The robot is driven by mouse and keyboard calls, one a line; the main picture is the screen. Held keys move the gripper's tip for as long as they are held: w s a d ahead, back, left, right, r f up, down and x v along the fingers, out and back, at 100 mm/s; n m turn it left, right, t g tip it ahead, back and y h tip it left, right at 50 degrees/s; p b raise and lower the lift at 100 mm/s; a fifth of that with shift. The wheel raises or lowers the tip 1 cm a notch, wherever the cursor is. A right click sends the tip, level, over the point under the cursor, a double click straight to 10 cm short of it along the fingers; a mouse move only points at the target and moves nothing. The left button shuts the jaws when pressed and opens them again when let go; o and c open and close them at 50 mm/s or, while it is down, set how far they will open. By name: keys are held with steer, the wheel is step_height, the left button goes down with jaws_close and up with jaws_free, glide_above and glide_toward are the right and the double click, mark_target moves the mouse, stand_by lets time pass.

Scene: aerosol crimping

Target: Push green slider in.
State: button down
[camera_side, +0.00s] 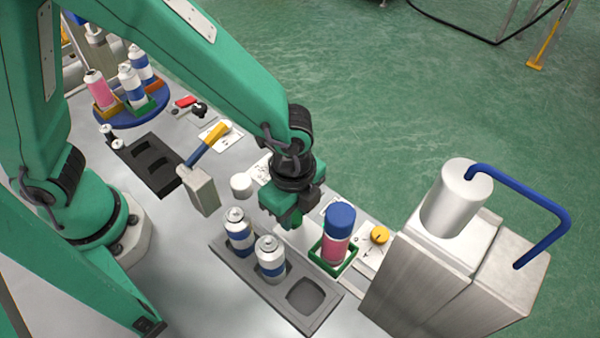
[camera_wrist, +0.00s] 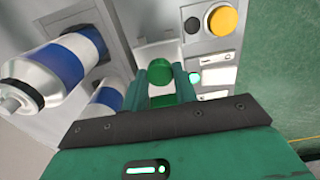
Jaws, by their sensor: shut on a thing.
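The green slider's round knob (camera_wrist: 159,71) shows in the wrist view between the two fingers of my gripper (camera_wrist: 160,82), with more green below it. My gripper is shut on this knob. In the side view my gripper (camera_side: 290,217) points down at the panel, left of a green square holder (camera_side: 333,266). A pink can with a blue cap (camera_side: 337,232) stands upright in that holder. In the side view my gripper hides the knob, and I cannot tell how far in the slider is.
A dark rack (camera_side: 256,287) with two white-blue cans (camera_side: 270,258) is close in front of my gripper. A metal machine (camera_side: 440,265) with a blue pipe stands at the right. A yellow dial (camera_side: 379,235) is nearby.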

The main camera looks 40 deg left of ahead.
mark_target(348, 260)
steer(key=shift+d+r, duration=0.1)
steer(key=shift+d, duration=6.05)
steer(key=c, duration=1.1)
jaws_free()
steer(key=shift+d, duration=0.1)
steer(key=shift+c, duration=0.2)
steer(key=shift+o, duration=0.2)
step_height(348, 260, up, 8)
